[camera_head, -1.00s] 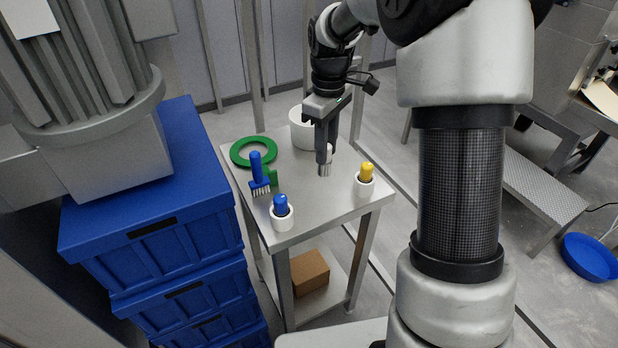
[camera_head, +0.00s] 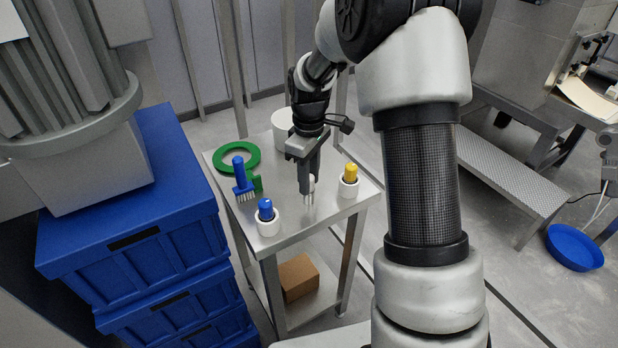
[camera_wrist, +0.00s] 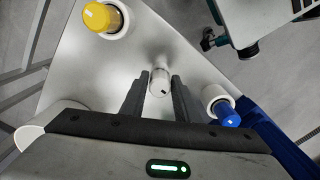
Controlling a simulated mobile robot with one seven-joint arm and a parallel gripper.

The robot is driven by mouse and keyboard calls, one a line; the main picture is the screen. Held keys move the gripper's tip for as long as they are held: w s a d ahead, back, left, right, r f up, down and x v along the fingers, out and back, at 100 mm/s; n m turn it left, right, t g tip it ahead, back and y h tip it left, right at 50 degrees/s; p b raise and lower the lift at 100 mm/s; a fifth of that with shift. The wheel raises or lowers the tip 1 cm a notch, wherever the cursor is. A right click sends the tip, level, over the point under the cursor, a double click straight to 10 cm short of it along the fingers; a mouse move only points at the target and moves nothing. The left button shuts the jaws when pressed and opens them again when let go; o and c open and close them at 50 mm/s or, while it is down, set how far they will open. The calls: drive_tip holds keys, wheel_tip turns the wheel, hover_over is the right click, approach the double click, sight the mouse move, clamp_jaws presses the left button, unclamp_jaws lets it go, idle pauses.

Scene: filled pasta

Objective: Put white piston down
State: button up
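The white piston (camera_wrist: 160,80) is between the two fingers of my gripper (camera_wrist: 159,92) in the wrist view, with a finger close against each side. In the head view my gripper (camera_head: 308,180) points down over the front part of the metal table (camera_head: 330,212). The white piston (camera_head: 311,184) shows at the fingertips there, partly hidden by a finger, with a pale metallic end below it close to the tabletop. I cannot tell whether it touches the table.
A yellow piston (camera_head: 350,172) in a white cup stands to the right, and a blue piston (camera_head: 266,208) in a white cup to the left. A blue brush (camera_head: 240,175), green ring (camera_head: 240,148) and white container (camera_head: 283,122) are further back. Blue crates (camera_head: 140,240) stand beside the table.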

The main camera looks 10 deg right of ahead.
drive_tip(key=shift+o, duration=1.3)
